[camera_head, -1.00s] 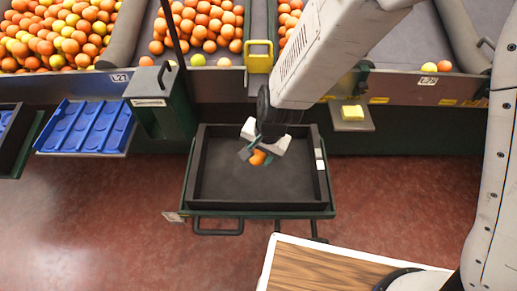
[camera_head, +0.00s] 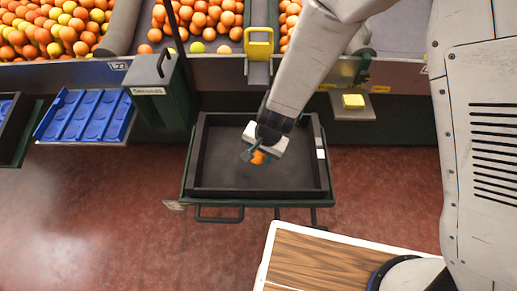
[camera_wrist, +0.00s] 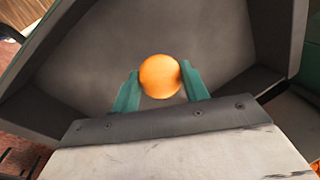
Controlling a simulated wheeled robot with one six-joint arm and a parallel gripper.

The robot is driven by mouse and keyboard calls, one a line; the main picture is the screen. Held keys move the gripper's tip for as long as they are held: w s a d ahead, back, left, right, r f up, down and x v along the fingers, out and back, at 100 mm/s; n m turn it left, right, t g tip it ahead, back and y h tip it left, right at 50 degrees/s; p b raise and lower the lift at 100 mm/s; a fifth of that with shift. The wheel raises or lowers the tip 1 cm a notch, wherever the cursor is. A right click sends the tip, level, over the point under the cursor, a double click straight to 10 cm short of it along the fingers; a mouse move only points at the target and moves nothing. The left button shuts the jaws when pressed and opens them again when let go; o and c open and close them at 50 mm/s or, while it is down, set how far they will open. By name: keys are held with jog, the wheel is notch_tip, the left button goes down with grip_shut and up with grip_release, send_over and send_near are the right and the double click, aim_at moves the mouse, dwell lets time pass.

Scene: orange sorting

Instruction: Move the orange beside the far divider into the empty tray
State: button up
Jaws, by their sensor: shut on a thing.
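The orange (camera_head: 258,157) is between the fingers of my gripper (camera_head: 254,155), over the middle of the dark empty tray (camera_head: 215,192). In the wrist view the orange (camera_wrist: 160,76) sits between the two green fingertips (camera_wrist: 160,84), which press it from both sides. The tray floor (camera_wrist: 90,50) lies behind it, with the tray walls around. I cannot tell whether the orange touches the tray floor. Nothing else lies in the tray.
Sloped lanes with many oranges (camera_head: 205,18) run along the back, with a yellow gate (camera_head: 259,45) between them. A bin labelled Seconds (camera_head: 158,95) and a blue tray (camera_head: 86,115) stand left. A wooden top (camera_head: 320,262) lies at front right.

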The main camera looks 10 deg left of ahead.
aim_at(259, 161)
jog(key=shift+d+x, duration=0.25)
jog(key=shift+x, duration=0.8)
jog(key=shift+d+x, duration=0.2)
jog(key=shift+x, duration=0.85)
dwell(1.2)
jog(key=shift+f, duration=0.1)
jog(key=o, duration=1.5)
jog(key=shift+o, duration=0.2)
jog(key=shift+v, duration=2.5)
jog(key=shift+s, duration=0.1)
jog(key=shift+a+v, duration=0.25)
jog(key=shift+v, duration=0.9)
jog(key=shift+a+v, duration=0.25)
jog(key=shift+v, duration=0.9)
jog(key=shift+a+v, duration=0.25)
jog(key=shift+v, duration=0.85)
